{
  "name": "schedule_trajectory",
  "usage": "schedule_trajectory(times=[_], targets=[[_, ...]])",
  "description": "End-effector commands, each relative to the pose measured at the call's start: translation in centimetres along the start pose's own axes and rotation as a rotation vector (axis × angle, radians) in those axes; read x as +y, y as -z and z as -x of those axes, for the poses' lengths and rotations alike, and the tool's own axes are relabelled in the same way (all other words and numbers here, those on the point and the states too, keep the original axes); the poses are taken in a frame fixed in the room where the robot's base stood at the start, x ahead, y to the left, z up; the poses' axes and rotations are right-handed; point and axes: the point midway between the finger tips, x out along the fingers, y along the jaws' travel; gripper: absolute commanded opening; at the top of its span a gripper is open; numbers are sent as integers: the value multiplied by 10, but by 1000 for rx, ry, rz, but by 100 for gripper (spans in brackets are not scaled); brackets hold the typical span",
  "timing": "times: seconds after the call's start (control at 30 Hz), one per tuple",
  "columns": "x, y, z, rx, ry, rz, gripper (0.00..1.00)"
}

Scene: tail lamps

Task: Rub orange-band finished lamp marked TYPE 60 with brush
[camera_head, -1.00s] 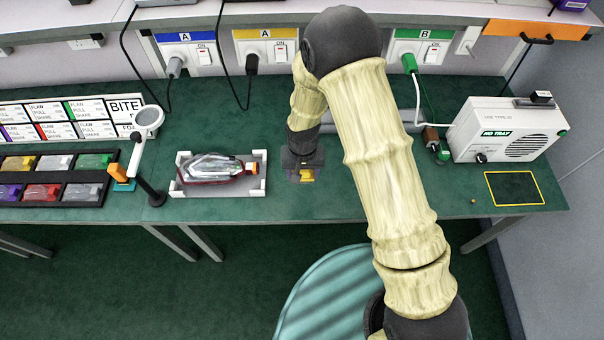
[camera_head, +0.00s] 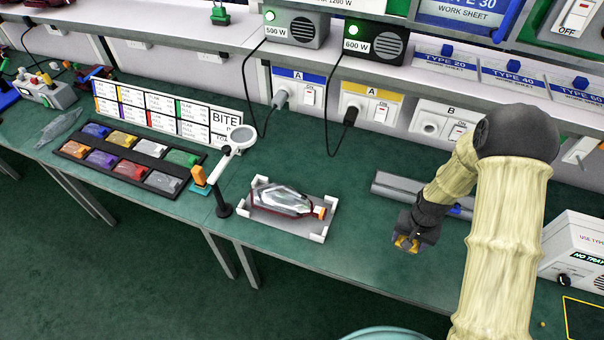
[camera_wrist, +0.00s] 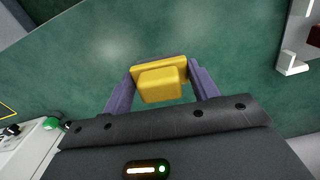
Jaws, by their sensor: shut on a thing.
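The lamp (camera_head: 285,201), a clear lens on a dark red body with an orange band (camera_head: 319,212) at its right end, lies in a white corner-posted tray (camera_head: 268,225) on the green bench. I cannot read a type mark on it. My gripper (camera_head: 406,243) is to the right of the tray, apart from the lamp. It is shut on a yellow block with a darker edge, possibly the brush, which shows between the fingers in the wrist view (camera_wrist: 160,82). Its underside is hidden, so I cannot see bristles.
A magnifier on a stand (camera_head: 223,208) is just left of the tray. A black rack (camera_head: 145,155) of coloured lamps and a BITE board (camera_head: 165,112) are farther left. A grey bar (camera_head: 395,188) lies behind my gripper. A white box (camera_head: 580,255) stands at right.

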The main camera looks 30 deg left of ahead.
Motion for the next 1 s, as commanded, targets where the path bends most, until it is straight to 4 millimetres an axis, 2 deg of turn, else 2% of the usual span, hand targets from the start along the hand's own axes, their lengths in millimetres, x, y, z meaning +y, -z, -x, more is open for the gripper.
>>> schedule_trajectory(times=[0.03,0.2,0.3,0.4,0.5,1.0], targets=[[25,4,-3,-1,0,-29,41],[97,6,-11,-2,1,-93,41],[129,4,-15,-1,1,-120,41],[147,2,-17,1,1,-133,41],[154,0,-17,1,1,-137,41],[155,0,-17,1,1,-140,41]])
